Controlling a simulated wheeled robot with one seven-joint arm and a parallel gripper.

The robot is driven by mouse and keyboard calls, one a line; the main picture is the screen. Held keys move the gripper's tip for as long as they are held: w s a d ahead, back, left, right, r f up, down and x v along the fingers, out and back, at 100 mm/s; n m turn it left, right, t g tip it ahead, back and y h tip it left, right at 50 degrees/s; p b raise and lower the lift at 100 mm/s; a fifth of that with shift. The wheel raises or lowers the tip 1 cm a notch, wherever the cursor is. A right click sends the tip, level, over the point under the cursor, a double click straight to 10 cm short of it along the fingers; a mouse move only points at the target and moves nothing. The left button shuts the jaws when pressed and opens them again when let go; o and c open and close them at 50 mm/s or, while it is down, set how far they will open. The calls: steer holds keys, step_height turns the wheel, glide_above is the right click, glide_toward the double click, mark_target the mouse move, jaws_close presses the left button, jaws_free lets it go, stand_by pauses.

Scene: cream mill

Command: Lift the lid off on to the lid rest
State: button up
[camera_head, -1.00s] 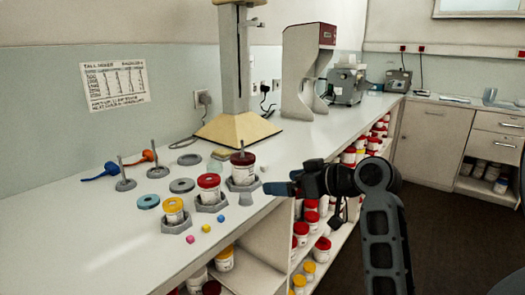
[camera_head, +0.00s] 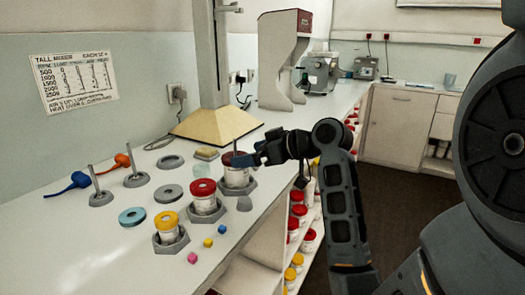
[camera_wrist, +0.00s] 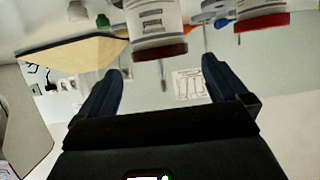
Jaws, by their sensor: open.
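A white jar with a dark red lid (camera_head: 231,158) and a thin upright rod on top stands in a grey hexagonal holder (camera_head: 238,188). My gripper (camera_head: 259,154) is open just right of this lid. The wrist view is upside down; there the dark red lid (camera_wrist: 160,53) and its rod show between the spread fingers (camera_wrist: 162,80), which look apart from it. Nearer stand a jar with a bright red lid (camera_head: 203,186) and one with a yellow lid (camera_head: 166,220). Flat rings lie left of the jars, one grey (camera_head: 168,193) and one blue (camera_head: 132,217). I cannot tell which is the lid rest.
Two grey posts on round bases (camera_head: 137,178) and blue (camera_head: 80,181) and orange (camera_head: 121,160) tools lie to the left. A tall stand with a cream base (camera_head: 215,125) is behind. Small coloured cubes (camera_head: 208,242) lie near the front edge. The near left counter is clear.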

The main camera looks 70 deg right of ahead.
mark_target(236, 149)
steer(key=shift+x, duration=1.65)
steer(key=shift+c, duration=0.5)
steer(key=c, duration=0.8)
steer(key=shift+r+p, duration=1)
steer(key=shift+r, duration=0.1)
steer(key=shift+r+p, duration=2.2)
steer(key=shift+r, duration=0.5)
steer(key=shift+s, duration=0.1)
steer(key=s+a, duration=0.1)
steer(key=s, duration=0.5)
steer(key=shift+s+a+p, duration=0.3)
steer(key=shift+s, duration=0.05)
